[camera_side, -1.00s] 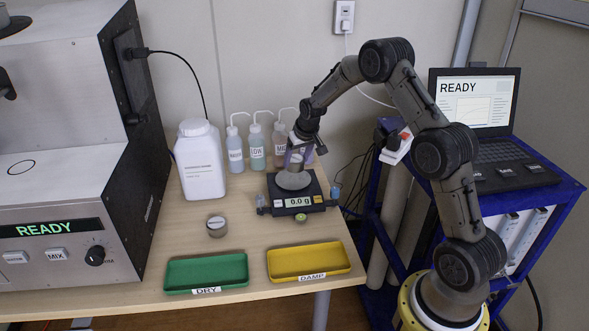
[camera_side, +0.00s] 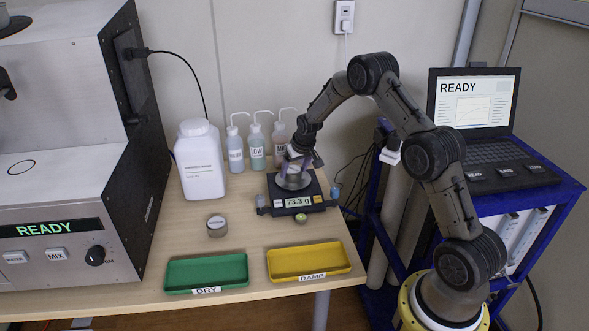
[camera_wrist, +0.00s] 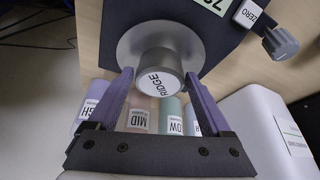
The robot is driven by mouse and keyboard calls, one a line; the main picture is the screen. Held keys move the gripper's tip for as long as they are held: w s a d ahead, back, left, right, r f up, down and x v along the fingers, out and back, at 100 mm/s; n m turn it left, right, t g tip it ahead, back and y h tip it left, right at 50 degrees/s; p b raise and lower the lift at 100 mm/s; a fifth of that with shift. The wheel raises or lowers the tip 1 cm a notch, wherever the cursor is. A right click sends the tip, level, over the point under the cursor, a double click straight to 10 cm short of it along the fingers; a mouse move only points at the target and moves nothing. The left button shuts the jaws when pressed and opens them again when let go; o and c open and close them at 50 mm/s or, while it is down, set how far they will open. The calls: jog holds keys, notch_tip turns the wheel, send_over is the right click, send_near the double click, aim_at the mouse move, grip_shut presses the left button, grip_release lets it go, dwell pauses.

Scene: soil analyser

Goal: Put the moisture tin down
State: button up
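The moisture tin (camera_wrist: 160,84) is a small grey tin with a white lid label reading RIDGE. It stands on the round metal pan (camera_wrist: 128,47) of the balance. In the side view the balance display (camera_side: 298,202) reads 73.3 g. My gripper (camera_wrist: 159,72) points down at the tin, with one purple finger on each side of it. The fingers look closed against its sides, though any fine gap is hard to see. In the side view my gripper (camera_side: 296,172) is low over the pan and largely hides the tin.
Another small tin (camera_side: 217,226) stands on the table left of the balance. A green DRY tray (camera_side: 207,284) and a yellow DAMP tray (camera_side: 309,276) lie at the front edge. Several wash bottles (camera_side: 257,147) stand behind, and a large white bottle (camera_side: 200,160) at left.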

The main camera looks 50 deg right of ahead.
jog(key=shift+o, duration=0.9)
jog(key=shift+r, duration=0.1)
jog(key=shift+r, duration=0.25)
jog(key=s+a+r+n, duration=0.1)
jog(key=s+a+r, duration=0.4)
jog(key=r, duration=0.5)
jog(key=s+a+r, duration=0.5)
jog(key=a+r, duration=0.1)
jog(key=r, duration=0.4)
jog(key=s+a+r+n, duration=0.1)
jog(key=s+a, duration=0.3)
jog(key=s, duration=0.5)
jog(key=s+a+r+n+t+y, duration=0.1)
jog(key=s+a+r, duration=0.1)
jog(key=s+a, duration=0.3)
jog(key=s+a+r+n+y, duration=0.1)
jog(key=s+a, duration=0.4)
jog(key=s, duration=0.8)
jog(key=shift+s+r+n+t, duration=0.15)
jog(key=shift+r+n+t, duration=0.15)
jog(key=shift+n, duration=0.3)
